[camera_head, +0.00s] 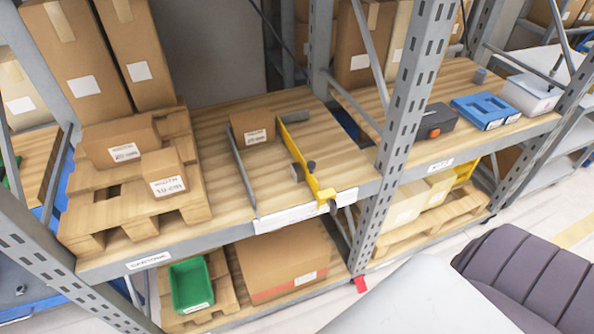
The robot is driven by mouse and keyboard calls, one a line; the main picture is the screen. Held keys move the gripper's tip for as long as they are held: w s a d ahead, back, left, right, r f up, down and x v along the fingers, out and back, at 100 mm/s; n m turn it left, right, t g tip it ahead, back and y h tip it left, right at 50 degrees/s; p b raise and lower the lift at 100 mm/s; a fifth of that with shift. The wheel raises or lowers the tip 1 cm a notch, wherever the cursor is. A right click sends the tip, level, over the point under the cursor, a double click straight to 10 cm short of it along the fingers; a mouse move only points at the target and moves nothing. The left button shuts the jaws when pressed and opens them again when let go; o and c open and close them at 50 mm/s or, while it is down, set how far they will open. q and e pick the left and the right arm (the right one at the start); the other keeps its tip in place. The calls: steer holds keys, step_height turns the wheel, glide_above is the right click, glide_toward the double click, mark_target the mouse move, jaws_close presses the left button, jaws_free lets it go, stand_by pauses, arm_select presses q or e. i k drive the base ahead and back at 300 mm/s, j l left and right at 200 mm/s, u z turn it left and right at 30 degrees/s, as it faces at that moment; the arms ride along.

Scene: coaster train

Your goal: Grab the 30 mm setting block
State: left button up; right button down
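I cannot single out a 30 mm setting block in the head view. On the middle shelf (215,170) a yellow bracket or rail (303,165) stands along the bay, with a small grey round part (297,173) at its side. A thin grey divider (245,177) runs to its left. On the right bay lie a blue piece with cut-outs (486,110), a dark grey case with an orange spot (436,121) and a small grey cylinder (479,75). Neither of my grippers shows in this view.
Small cartons (163,172) sit on a wooden pallet (105,213) at the left. A perforated grey upright (401,125) separates the bays. A green bin (191,285) and a large carton (283,260) are below. A white-lidded box (531,95) stands at right.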

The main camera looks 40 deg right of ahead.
mark_target(298, 172)
steer(key=i+j, duration=0.25)
steer(key=i+j+z, duration=0.15)
steer(key=z, duration=0.25)
steer(key=i+j+z, duration=0.1)
steer(key=j+z, duration=0.25)
steer(key=i+j+z, duration=0.1)
steer(key=j+z, duration=0.3)
steer(key=l+z, duration=0.1)
steer(key=z, duration=0.3)
